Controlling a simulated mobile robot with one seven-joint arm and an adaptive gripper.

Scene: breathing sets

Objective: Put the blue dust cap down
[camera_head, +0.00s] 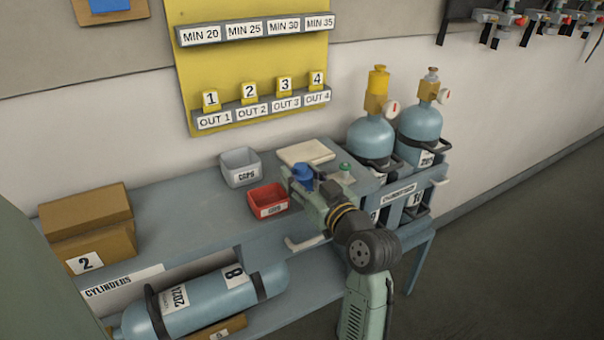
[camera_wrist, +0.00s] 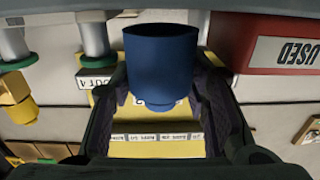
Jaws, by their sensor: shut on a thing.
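My gripper (camera_head: 303,183) is shut on the blue dust cap (camera_head: 302,171) and holds it over the bench, just right of the red box. In the wrist view the blue dust cap (camera_wrist: 162,58) sits between the two dark fingers of my gripper (camera_wrist: 163,95), its wide end toward the top of the picture. The red box (camera_head: 268,210) stands on the bench; its wall with a USED label also shows in the wrist view (camera_wrist: 232,42). A grey box (camera_head: 240,178) labelled CAPS stands behind it. I cannot tell the cap's exact height above the bench.
A pale flat pad (camera_head: 305,151) lies behind my gripper. Two blue cylinders (camera_head: 371,138) (camera_head: 420,122) stand in a rack at right, one with a yellow top. A cardboard box (camera_head: 88,225) is at left; a cylinder (camera_head: 205,300) lies below. Bench left of the red box is clear.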

